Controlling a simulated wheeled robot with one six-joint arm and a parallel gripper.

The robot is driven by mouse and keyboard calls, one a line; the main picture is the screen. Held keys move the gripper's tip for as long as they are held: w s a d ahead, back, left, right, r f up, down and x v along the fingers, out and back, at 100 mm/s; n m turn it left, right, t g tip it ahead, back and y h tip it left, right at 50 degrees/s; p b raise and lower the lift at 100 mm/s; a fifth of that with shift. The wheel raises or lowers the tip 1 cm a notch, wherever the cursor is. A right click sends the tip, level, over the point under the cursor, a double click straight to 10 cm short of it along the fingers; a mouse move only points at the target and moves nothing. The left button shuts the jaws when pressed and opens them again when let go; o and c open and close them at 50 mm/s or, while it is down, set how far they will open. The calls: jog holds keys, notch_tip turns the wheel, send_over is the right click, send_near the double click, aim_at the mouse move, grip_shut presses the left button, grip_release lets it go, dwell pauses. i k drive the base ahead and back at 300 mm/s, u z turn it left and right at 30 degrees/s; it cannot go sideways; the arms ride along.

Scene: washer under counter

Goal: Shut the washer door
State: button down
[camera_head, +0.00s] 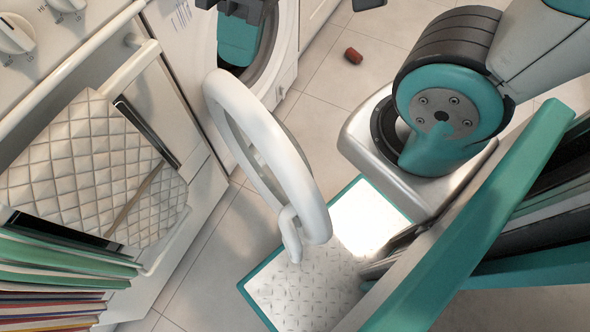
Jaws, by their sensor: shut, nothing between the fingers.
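The white washer (285,87) stands at the top, left of centre, with its round opening partly in view. Its door (262,135), a thick white ring with a curved handle (290,233), stands open and swung well out from the front. My gripper (240,12) shows as a dark shape at the top edge, by the opening and beyond the door. It is partly cut off by the frame. It looks apart from the door, and it is shut and empty. A teal shape shows below it; I cannot tell whether it is inside the opening.
An oven front (190,175) with a quilted cloth (75,165) over its rail is at the left. Books (60,290) are stacked at the lower left.

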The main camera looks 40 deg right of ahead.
aim_at(307, 218)
jog(key=z, duration=0.4)
jog(key=k, duration=1.2)
jog(key=u, duration=0.5)
